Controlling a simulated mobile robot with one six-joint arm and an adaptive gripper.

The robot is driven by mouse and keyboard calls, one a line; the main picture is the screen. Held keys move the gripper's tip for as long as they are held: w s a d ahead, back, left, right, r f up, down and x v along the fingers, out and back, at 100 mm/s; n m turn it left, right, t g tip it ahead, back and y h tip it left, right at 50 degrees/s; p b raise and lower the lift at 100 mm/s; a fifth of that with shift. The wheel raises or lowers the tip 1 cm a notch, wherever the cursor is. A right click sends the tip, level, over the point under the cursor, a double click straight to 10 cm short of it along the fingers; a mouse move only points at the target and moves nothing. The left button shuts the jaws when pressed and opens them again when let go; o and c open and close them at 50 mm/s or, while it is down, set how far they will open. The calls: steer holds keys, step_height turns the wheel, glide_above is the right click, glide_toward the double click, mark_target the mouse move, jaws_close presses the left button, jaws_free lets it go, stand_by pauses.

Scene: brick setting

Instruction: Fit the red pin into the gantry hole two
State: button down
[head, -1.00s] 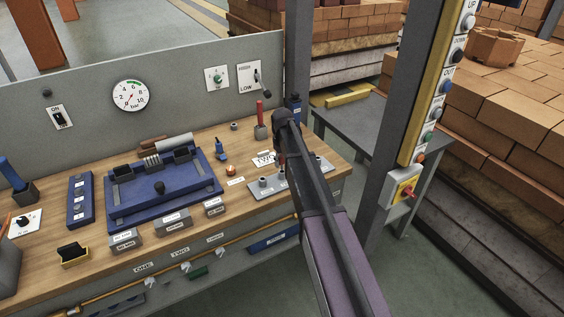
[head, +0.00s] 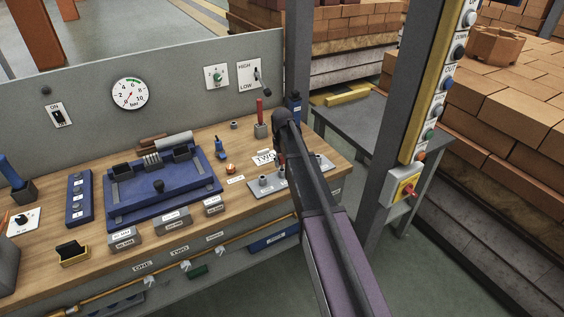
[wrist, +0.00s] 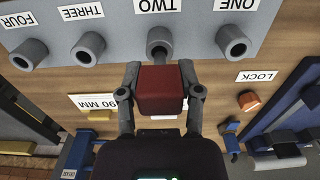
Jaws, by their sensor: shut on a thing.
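In the wrist view my gripper (wrist: 160,98) is shut on the red pin (wrist: 160,88), with one finger on each side of its red block. The grey gantry plate (wrist: 120,30) shows at the top of that view with a row of round sockets. Hole two (wrist: 160,44), by the upside-down label TWO, lies straight in line with the pin. A darker part shows at its mouth; whether the pin's end is inside I cannot tell. In the head view the gantry plate (head: 262,188) is partly behind my arm, which mostly hides the gripper and pin.
Holes one (wrist: 232,42), three (wrist: 88,47) and four (wrist: 30,54) flank hole two. An orange button (wrist: 249,100) sits near the LOCK label. A blue fixture (head: 160,207) stands left on the wooden bench. A grey post (head: 388,110) rises right of my arm.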

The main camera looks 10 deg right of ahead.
mark_target(282, 169)
steer(key=shift+f+b, duration=1.6)
steer(key=shift+f, duration=0.05)
steer(key=shift+c, duration=0.9)
jaws_free()
steer(key=shift+o, duration=0.9)
steer(key=shift+r, duration=0.15)
steer(key=shift+r+p, duration=2.95)
steer(key=shift+p, duration=0.15)
steer(key=shift+s, duration=0.1)
steer(key=s+m, duration=0.3)
steer(key=s, duration=2.5)
steer(key=shift+s+a+m, duration=0.2)
steer(key=shift+s+m, duration=0.1)
steer(key=shift+s, duration=0.05)
